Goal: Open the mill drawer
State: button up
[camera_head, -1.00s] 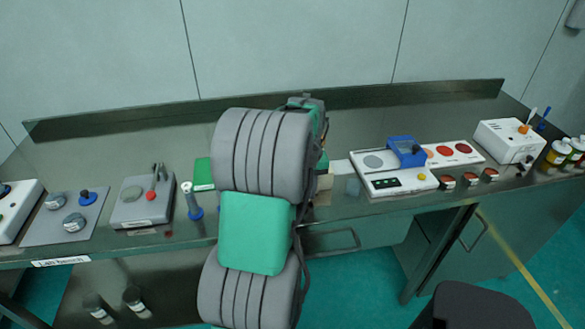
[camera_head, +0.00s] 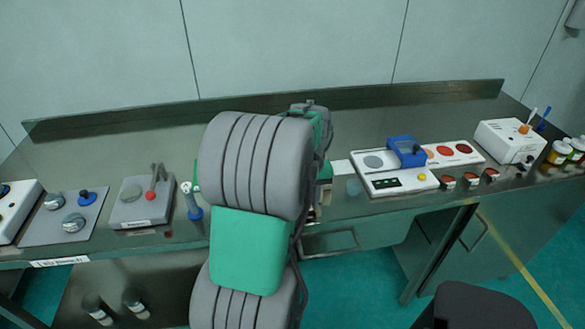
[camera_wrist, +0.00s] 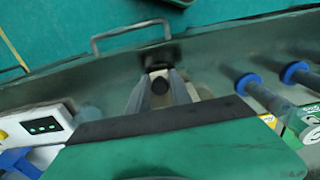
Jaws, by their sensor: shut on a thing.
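In the wrist view my gripper (camera_wrist: 159,77) points at the front edge of the bench, with its two grey fingers on either side of a small dark round knob (camera_wrist: 160,87). It is shut on this knob. A pale block and a dark piece (camera_wrist: 160,54) show around the fingertips at the bench edge. I take the knob to be the mill drawer's, but the mill's body is mostly hidden by my gripper's housing. In the head view my arm covers the gripper and most of the mill. How far the drawer stands out cannot be told.
A white device with a blue part (camera_head: 405,152) stands to the right. A blue-based upright tool (camera_head: 191,202) and a grey device (camera_head: 143,203) stand to the left.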

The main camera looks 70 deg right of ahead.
jog(key=shift+s+a, duration=0.5)
jog(key=shift+a, duration=0.3)
jog(key=shift+s+a, duration=0.5)
jog(key=shift+a, duration=0.3)
